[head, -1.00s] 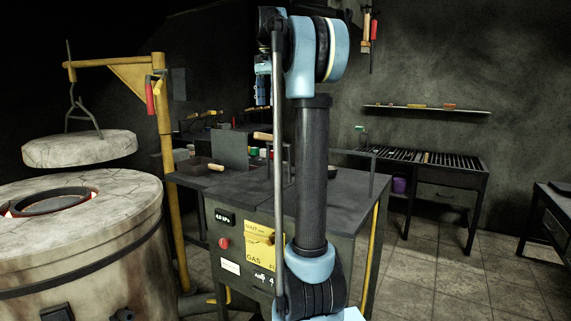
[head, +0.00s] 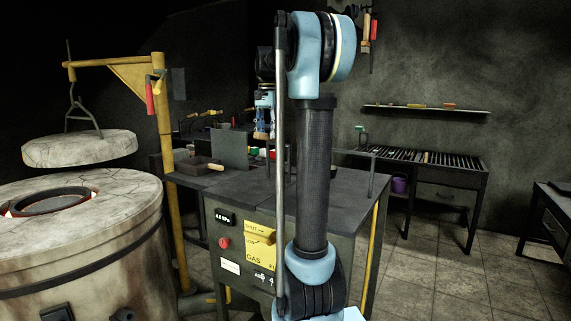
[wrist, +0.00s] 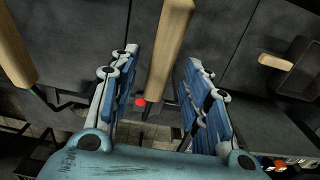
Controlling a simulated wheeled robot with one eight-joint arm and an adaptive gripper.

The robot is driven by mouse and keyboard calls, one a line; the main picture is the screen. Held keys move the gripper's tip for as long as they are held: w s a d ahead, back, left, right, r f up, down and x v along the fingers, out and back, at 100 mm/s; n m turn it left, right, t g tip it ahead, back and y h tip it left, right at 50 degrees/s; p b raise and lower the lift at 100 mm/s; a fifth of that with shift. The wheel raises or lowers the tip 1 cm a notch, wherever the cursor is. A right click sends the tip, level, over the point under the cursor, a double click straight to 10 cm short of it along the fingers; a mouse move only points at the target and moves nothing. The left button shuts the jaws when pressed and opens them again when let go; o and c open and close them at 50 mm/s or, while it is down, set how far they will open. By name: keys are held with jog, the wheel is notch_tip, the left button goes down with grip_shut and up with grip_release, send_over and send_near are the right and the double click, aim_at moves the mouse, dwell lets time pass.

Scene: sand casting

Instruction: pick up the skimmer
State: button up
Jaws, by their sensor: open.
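My gripper (head: 263,134) points down above the dark work table and is open. In the wrist view a pale wooden handle (wrist: 172,45) runs between the two open fingers (wrist: 162,62), with no clear contact on either side. It looks like the skimmer's handle, but its working end is out of sight, so I cannot be sure. In the head view my gripper covers the spot where this handle lies.
A second wooden handle (wrist: 12,45) lies to the left in the wrist view. A dark shallow pan (head: 195,166) with a wooden handle sits on the table (head: 300,190). An upright dark plate (head: 229,149) stands beside it. A round furnace (head: 80,240) is at left.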

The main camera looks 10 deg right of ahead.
jog(key=shift+f, duration=0.8)
grip_shut()
jog(key=shift+r, duration=0.1)
